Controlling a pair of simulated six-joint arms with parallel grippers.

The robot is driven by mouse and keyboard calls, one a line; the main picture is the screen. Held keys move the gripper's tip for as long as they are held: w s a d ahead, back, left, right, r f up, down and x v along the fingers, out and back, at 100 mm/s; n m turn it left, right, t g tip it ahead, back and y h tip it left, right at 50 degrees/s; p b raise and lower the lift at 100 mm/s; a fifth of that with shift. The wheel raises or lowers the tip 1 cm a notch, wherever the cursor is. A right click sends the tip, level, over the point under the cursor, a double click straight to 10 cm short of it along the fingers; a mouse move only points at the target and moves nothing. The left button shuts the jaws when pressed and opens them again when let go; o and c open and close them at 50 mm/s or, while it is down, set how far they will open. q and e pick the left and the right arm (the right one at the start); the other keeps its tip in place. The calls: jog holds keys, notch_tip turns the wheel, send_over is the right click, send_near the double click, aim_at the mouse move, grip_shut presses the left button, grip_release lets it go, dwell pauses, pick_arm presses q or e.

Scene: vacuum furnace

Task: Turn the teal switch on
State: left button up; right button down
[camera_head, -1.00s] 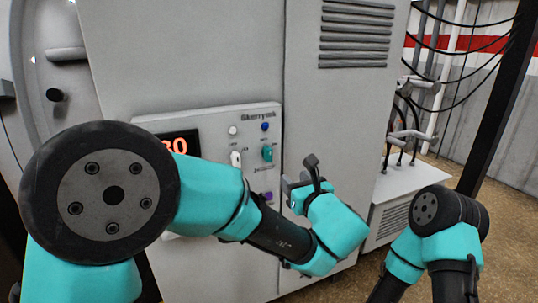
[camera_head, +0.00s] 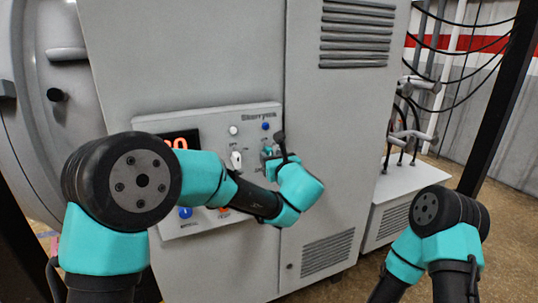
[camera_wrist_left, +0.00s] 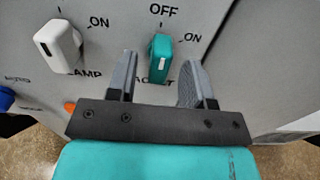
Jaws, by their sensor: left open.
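The teal switch (camera_wrist_left: 160,58) sits on the furnace's control panel, its white mark pointing near the OFF label in the left wrist view. In that view my left gripper (camera_wrist_left: 158,75) is open, one finger on each side of the teal switch, with gaps between fingers and switch. In the head view my left gripper (camera_head: 272,150) is at the right part of the panel and largely hides the teal switch. My right arm shows at the lower right of the head view, but its gripper is out of the picture.
A white switch (camera_wrist_left: 58,45) with ON and LAMP labels is left of the teal one; it also shows in the head view (camera_head: 236,160). A blue knob (camera_head: 265,126) and a white knob (camera_head: 233,131) sit above.

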pick_arm(q)
jog(key=shift+x, duration=1.35)
jog(key=shift+c, duration=0.3)
grip_shut()
jog(key=shift+m, duration=0.3)
jog(key=m, duration=0.5)
jog(key=shift+d, duration=0.1)
jog(key=m, duration=0.6)
jog(key=shift+f, duration=0.1)
jog(key=shift+m, duration=0.3)
